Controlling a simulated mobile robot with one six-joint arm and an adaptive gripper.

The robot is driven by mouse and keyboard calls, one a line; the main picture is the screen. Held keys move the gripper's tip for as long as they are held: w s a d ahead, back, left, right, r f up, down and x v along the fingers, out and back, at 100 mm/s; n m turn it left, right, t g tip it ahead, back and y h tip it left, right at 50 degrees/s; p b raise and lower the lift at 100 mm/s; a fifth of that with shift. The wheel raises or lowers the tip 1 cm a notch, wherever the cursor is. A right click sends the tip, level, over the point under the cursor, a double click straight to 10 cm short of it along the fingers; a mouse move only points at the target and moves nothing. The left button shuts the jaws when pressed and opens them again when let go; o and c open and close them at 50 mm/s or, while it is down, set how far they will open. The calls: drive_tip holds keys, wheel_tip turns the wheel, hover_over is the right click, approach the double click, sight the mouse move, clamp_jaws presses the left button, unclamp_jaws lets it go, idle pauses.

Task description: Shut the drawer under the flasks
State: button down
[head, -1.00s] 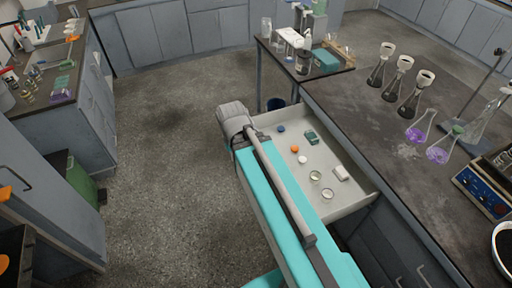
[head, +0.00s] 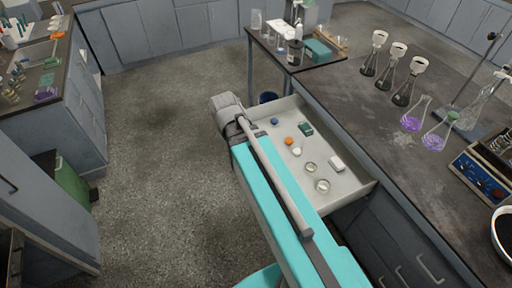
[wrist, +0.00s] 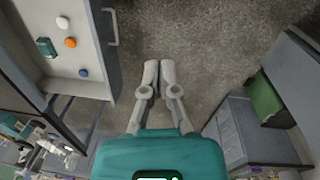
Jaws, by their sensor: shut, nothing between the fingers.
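The drawer (head: 348,185) in the bench's side stands open, with small items lying inside. Above it on the bench top stand flasks: dark ones with white tops (head: 392,75) and clear ones with purple liquid (head: 412,122). My arm lies across the drawer's front in the head view and hides part of it; my gripper cannot be made out there. In the wrist view my gripper (wrist: 159,64) is shut and empty, pointing down over the floor. The drawer (wrist: 72,38) is at its left there, its front panel and handle (wrist: 112,26) facing the gripper, with a visible gap between them.
A small table (head: 335,60) with bottles and a teal box stands behind the drawer. A cabinet bench (head: 75,125) and a green bin (head: 72,183) are on the left. The floor between is clear.

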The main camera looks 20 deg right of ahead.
drive_tip(key=w+d+f+n+h+b, duration=0.3)
drive_tip(key=w+f+n+b, duration=0.5)
drive_tip(key=b, duration=0.5)
drive_tip(key=w+d+f+n+h+b, duration=0.3)
drive_tip(key=w+f+n+h+b, duration=0.2)
drive_tip(key=w+f+n+b, duration=0.3)
drive_tip(key=shift+w+d+f+b, duration=0.3)
drive_tip(key=shift+w+f+b, duration=1.85)
drive_tip(key=shift+f+b, duration=0.65)
drive_tip(key=shift+f, duration=0.25)
drive_tip(key=d+r+b+x, duration=0.2)
drive_tip(key=b+x, duration=0.4)
drive_tip(key=x, duration=0.6)
drive_tip(key=shift+w+d+f, duration=0.15)
drive_tip(key=shift+d+f, duration=0.05)
drive_tip(key=shift+d, duration=0.1)
